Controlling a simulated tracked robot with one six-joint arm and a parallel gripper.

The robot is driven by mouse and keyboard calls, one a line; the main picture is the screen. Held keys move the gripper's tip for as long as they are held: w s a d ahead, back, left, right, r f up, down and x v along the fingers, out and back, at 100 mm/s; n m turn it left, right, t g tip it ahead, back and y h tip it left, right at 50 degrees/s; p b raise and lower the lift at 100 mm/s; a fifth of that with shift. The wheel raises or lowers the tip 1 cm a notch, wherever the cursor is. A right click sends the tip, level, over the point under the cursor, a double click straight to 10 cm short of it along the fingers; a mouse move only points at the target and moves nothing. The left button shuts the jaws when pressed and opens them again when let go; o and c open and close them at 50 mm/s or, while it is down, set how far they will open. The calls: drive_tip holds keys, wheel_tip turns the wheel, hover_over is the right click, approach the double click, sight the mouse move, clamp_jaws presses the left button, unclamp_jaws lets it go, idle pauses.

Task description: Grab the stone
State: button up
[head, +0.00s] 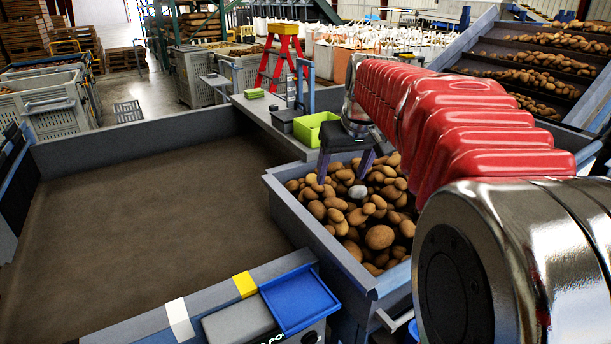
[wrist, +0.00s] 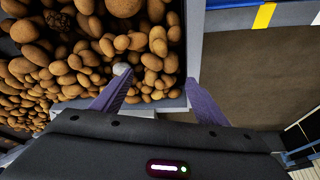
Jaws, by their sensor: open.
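The stone (head: 358,192) is a small pale grey lump lying on top of the brown potatoes in the grey metal bin (head: 283,206). My gripper (head: 342,180) is open and empty above the potatoes, with its purple fingers pointing down. In the head view the stone shows close by the right fingertip. In the wrist view the stone (wrist: 121,69) shows just beyond the tip of the left finger, not between the fingers, and that finger partly covers it. I cannot tell whether finger and stone touch.
A wide, empty brown belt (head: 150,220) runs left of the bin. A green box (head: 315,128) stands on the ledge behind my gripper. A blue tray (head: 300,298) is at the front. The bin's wall (wrist: 194,45) is close to my right finger in the wrist view.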

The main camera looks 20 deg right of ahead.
drive_tip(key=w+d+f, duration=0.1)
drive_tip(key=w+d, duration=0.5)
drive_tip(key=d, duration=0.5)
drive_tip(key=shift+d+f+m, duration=0.25)
drive_tip(key=shift+d+m, duration=0.05)
drive_tip(key=shift+d, duration=0.05)
drive_tip(key=shift+w+f, duration=0.15)
hover_over(359, 188)
drive_tip(key=s, duration=0.2)
drive_tip(key=f, duration=0.7)
drive_tip(key=shift+w+a+f, duration=0.15)
drive_tip(key=shift+a+f, duration=0.05)
drive_tip(key=shift+f, duration=0.2)
drive_tip(key=shift+s+x, duration=0.1)
drive_tip(key=shift+x, duration=1.2)
drive_tip(key=shift+s+x, duration=0.15)
drive_tip(key=shift+x, duration=1.1)
drive_tip(key=shift+d+f, duration=0.1)
drive_tip(key=shift+f, duration=0.05)
drive_tip(key=shift+c, duration=0.5)
